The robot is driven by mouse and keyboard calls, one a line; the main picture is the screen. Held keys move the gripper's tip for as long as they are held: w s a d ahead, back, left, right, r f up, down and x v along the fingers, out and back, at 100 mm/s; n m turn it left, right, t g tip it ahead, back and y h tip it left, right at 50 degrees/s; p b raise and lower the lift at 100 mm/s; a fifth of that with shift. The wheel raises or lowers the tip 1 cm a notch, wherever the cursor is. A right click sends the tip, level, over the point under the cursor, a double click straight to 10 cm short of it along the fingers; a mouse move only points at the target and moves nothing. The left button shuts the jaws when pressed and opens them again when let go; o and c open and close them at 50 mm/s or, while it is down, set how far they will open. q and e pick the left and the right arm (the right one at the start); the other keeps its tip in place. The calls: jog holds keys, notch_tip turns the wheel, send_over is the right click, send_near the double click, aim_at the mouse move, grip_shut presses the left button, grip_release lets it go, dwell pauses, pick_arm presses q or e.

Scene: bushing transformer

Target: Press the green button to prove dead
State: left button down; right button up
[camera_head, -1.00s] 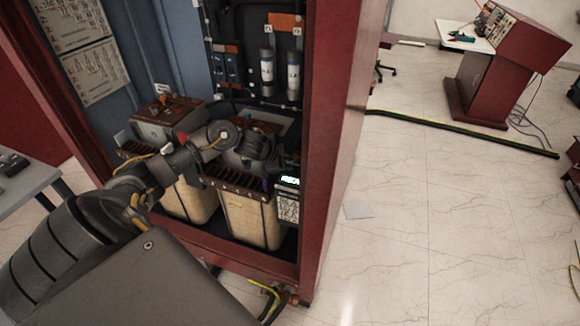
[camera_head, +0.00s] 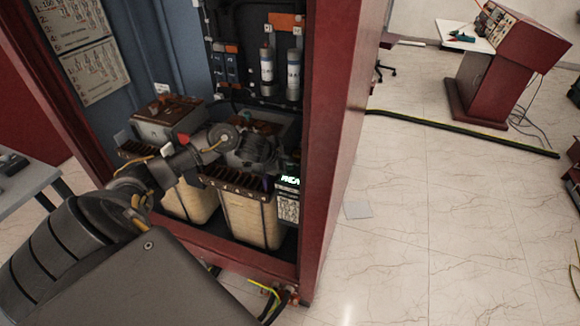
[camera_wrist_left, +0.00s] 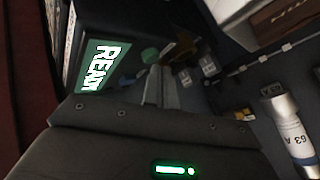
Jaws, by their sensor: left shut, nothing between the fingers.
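A dark tester with a lit display reading "READY" (camera_wrist_left: 105,66) shows at the upper left of the left wrist view. In the head view its lit display (camera_head: 289,180) is at the cabinet's right front edge, above a label. A round green button (camera_wrist_left: 150,55) sits beside the display. My left gripper (camera_wrist_left: 161,86) is shut and empty. Its fingertips appear close to the green button; whether they touch it I cannot tell. In the head view my left wrist reaches into the cabinet and hides the fingertips. My right gripper is not in view.
The red cabinet (camera_head: 330,150) has a post just right of the tester. Transformer blocks (camera_head: 250,217) stand below my left arm. Fuse cylinders (camera_head: 293,75) hang behind; one also shows in the left wrist view (camera_wrist_left: 290,135). A red console (camera_head: 490,75) stands far right.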

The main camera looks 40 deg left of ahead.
pick_arm(q)
jog(key=shift+f, duration=0.5)
dwell(0.8)
jog(key=shift+r, duration=0.15)
jog(key=shift+r+p, duration=0.8)
jog(key=shift+p, duration=0.1)
notch_tip(320, 180, up, 5)
jog(key=p, duration=0.5)
dwell(0.7)
